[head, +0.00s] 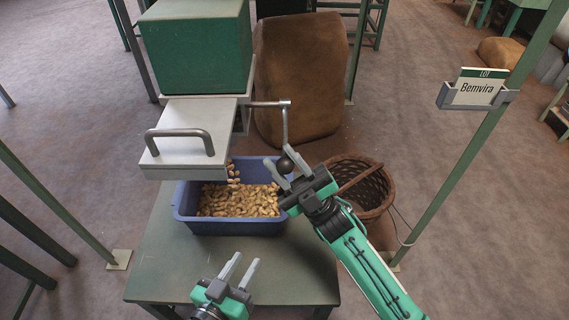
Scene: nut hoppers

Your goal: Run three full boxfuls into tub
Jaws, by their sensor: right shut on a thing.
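The green hopper (196,45) stands at the back left above a pale metal box (178,130) with a grey bar handle (180,137). A bent metal crank (284,122) sticks out to the right and ends in a dark ball knob (285,165). My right gripper (287,166) is shut on this knob. The blue tub (232,228) sits on the table below the box. Nuts (240,201) cover its floor, and some nuts (234,174) are in the air under the box's right edge. My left gripper (243,268) is open and empty, in front of the tub.
The green table (165,258) is bare around the tub's front. A wicker basket (372,200) stands on the floor to the right, behind my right arm. A brown sack (300,60) stands behind. A "Bemvira" lot sign (475,92) hangs on a green post at right.

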